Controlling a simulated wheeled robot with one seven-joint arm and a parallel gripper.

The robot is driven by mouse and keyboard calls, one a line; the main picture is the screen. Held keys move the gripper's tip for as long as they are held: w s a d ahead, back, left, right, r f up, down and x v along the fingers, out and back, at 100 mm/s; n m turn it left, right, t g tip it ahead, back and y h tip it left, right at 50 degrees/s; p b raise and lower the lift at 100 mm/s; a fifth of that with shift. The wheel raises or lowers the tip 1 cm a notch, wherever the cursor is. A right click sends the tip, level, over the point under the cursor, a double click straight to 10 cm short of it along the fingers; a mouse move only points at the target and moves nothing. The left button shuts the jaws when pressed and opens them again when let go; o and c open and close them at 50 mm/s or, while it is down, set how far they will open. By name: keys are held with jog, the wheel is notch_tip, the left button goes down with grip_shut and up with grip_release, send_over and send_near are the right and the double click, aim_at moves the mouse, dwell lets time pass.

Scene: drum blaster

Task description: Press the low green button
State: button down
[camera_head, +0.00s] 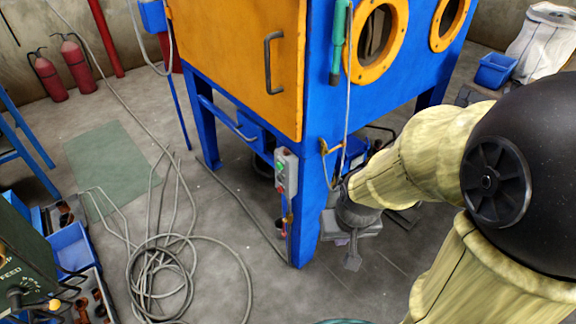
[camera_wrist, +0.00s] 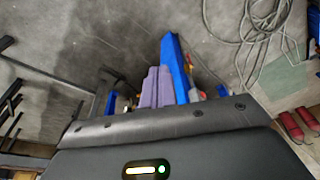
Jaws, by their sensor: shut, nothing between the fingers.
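A small grey switch box (camera_head: 287,170) is fixed to the front corner leg of the blue cabinet. The green button cannot be made out in the wrist view.
The cabinet (camera_head: 330,130) has an orange door (camera_head: 235,60) and round ports. A green-handled tool (camera_head: 339,45) and a hose hang near its corner. Coiled cable (camera_head: 165,275) lies on the floor at left. Blue bins (camera_head: 72,247) stand at far left. Floor before the leg is mostly clear.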

jog(key=m+t+h+p, duration=0.2)
jog(key=m+t+p, duration=0.2)
jog(key=m+t, duration=0.5)
send_near(279, 166)
jog(key=a+f+t, duration=0.1)
jog(key=a+f, duration=0.4)
jog(key=f, duration=0.1)
jog(key=a+t, duration=0.2)
jog(key=a+t+h+p, duration=0.1)
jog(key=a, duration=0.1)
jog(key=shift+w+r+m, duration=0.2)
jog(key=shift+w+m, duration=0.05)
jog(key=shift+m, duration=0.05)
jog(key=w+d, duration=0.5)
jog(key=d, duration=0.2)
jog(key=shift+d, duration=0.25)
dwell(0.7)
